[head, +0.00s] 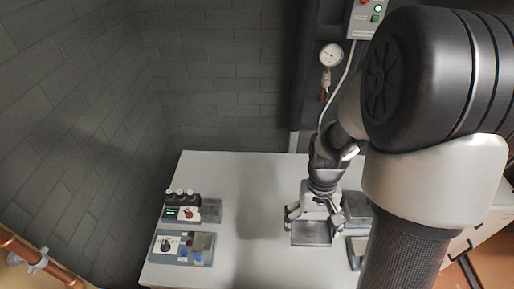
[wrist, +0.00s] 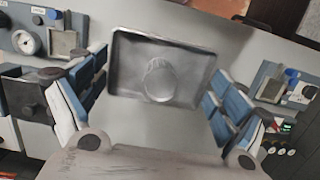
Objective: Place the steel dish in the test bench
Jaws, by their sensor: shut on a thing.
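The steel dish (head: 311,234) is a shallow grey rectangular tray with a raised rim. In the wrist view the dish (wrist: 132,72) lies between my fingers, with a pale round shape at its middle; I cannot tell what that shape is. My gripper (head: 312,216) is shut on the dish, its blue-padded fingers at the dish's two sides in the wrist view (wrist: 155,92). The dish is over or on the light table; its height is unclear. No unit is clearly marked as the test bench; one blue-grey unit (head: 183,247) has a dial, a square plate and blue knobs.
The table (head: 235,180) is clear between the dish and the left units. A unit with a green display and dark bottles (head: 184,209) stands at left. A dark box (head: 357,206) and another unit (head: 355,252) stand close right of my gripper. A gauge (head: 330,56) hangs behind.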

